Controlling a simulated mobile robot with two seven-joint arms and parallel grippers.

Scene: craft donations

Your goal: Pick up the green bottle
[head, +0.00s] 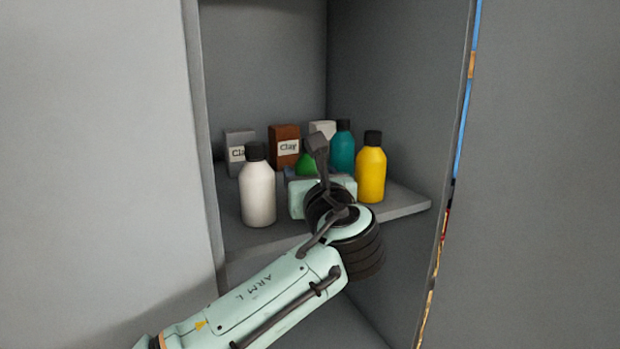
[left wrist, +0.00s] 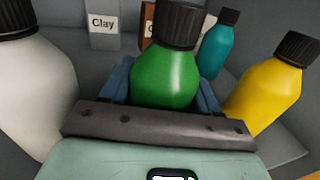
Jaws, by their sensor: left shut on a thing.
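The green bottle (left wrist: 166,76) with a black cap stands between the two blue fingers of my left gripper (left wrist: 165,84) in the left wrist view. The gripper is shut on it. In the head view only a small part of the green bottle (head: 308,157) shows behind my left wrist, and the fingertips are mostly hidden. The left arm reaches into the cabinet from the lower left, with the gripper (head: 322,178) over the shelf. I cannot tell whether the bottle touches the shelf. My right gripper is not in view.
A white bottle (head: 257,192) stands left of my gripper and a yellow bottle (head: 371,174) right of it, both close. A teal bottle (head: 344,152) and grey (head: 238,142), brown (head: 285,139) and white (head: 323,128) boxes stand behind. Cabinet walls flank the shelf (head: 405,201).

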